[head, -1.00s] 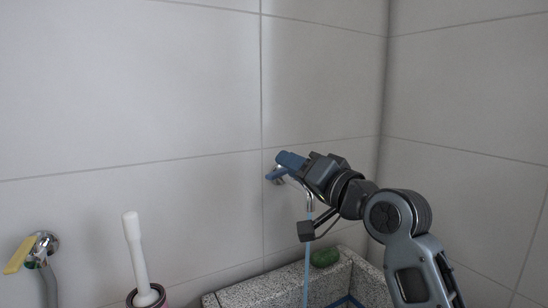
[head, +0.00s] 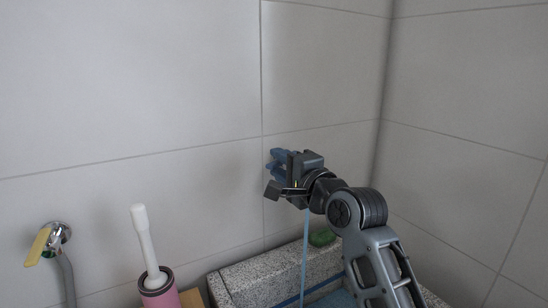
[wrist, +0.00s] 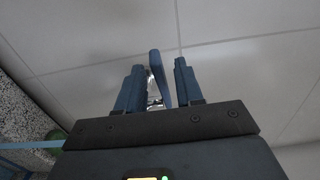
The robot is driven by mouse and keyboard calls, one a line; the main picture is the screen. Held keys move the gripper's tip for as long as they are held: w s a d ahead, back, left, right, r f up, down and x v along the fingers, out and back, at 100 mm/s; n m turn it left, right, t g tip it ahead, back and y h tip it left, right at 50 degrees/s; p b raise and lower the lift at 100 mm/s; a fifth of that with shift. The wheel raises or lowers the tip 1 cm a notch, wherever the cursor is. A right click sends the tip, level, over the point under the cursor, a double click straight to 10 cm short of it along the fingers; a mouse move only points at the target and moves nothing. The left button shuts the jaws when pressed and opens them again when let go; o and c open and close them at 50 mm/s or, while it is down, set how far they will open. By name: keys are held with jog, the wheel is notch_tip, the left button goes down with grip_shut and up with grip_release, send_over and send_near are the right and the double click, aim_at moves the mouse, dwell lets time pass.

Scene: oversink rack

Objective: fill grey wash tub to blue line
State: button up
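The grey speckled wash tub (head: 262,277) is at the bottom of the head view, cut off by the frame. A blue line (head: 325,286) runs along its inner wall, with pale blue water (head: 338,298) visible just below. A thin blue stream (head: 305,255) falls into the tub; it also crosses the left of the wrist view (wrist: 35,145). My gripper (head: 283,166) is at the wall tap. In the wrist view, the tap's blue lever (wrist: 160,78) stands between my two parted fingers (wrist: 160,84), nearer the left one. Contact is unclear. My gripper hides most of the tap.
A green object (head: 322,237) lies on the tub's back rim. To the left are a pink holder (head: 160,296) with a white-handled brush (head: 145,240) and a second tap with a yellow lever (head: 38,247). The tiled walls stand close behind and right.

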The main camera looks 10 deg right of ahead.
aim_at(281, 165)
jog(key=shift+x, duration=1.55)
jog(key=shift+c, duration=0.2)
grip_shut()
